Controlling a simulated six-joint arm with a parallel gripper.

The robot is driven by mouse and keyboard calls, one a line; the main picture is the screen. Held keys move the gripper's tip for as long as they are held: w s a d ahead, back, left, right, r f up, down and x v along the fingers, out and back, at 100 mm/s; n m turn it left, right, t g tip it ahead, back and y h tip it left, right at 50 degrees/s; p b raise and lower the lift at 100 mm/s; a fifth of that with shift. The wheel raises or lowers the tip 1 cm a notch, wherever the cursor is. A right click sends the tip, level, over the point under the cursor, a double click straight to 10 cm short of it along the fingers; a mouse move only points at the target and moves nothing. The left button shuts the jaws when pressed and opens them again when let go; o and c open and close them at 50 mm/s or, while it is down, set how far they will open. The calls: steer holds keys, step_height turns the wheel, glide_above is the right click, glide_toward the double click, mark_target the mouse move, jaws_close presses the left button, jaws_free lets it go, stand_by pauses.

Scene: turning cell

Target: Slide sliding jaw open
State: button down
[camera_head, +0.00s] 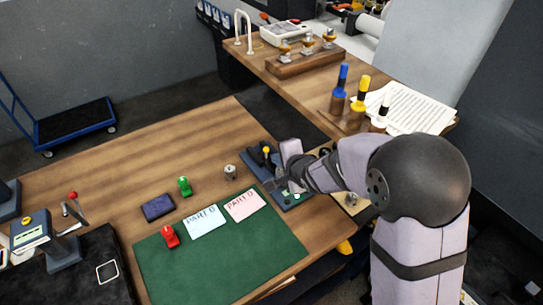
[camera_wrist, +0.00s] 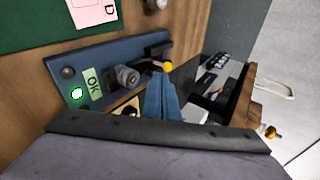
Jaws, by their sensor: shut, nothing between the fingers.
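The dark blue fixture (camera_head: 294,201) stands at the right edge of the wooden bench; its base (camera_wrist: 110,60) fills the middle of the wrist view. It has a yellow-knobbed handle (camera_head: 266,150), whose knob (camera_wrist: 167,66) also shows in the wrist view. A grey round part (camera_wrist: 127,77) sits on the base beside an OK label (camera_wrist: 92,82) and a lit green lamp (camera_wrist: 77,94). I cannot tell which part is the sliding jaw. My gripper (camera_wrist: 160,82) is shut and empty, its fingertips close to the knob; contact is unclear. My wrist hides part of the fixture in the head view.
A green mat (camera_head: 200,265) holds two PART D cards (camera_head: 206,221) and a red clamp-like item (camera_head: 170,236). A green one (camera_head: 184,187), a grey cylinder (camera_head: 230,172) and a dark blue box (camera_head: 157,207) stand nearby. A second bench (camera_head: 290,85) adjoins behind.

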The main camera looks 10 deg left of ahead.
mark_target(264, 149)
steer(key=shift+p+x, duration=0.6)
steer(key=shift+x, duration=2.55)
steer(key=shift+w+a+r+p, duration=0.1)
steer(key=shift+w+a+p, duration=0.3)
steer(key=shift+w+a, duration=0.8)
steer(key=shift+r, duration=0.1)
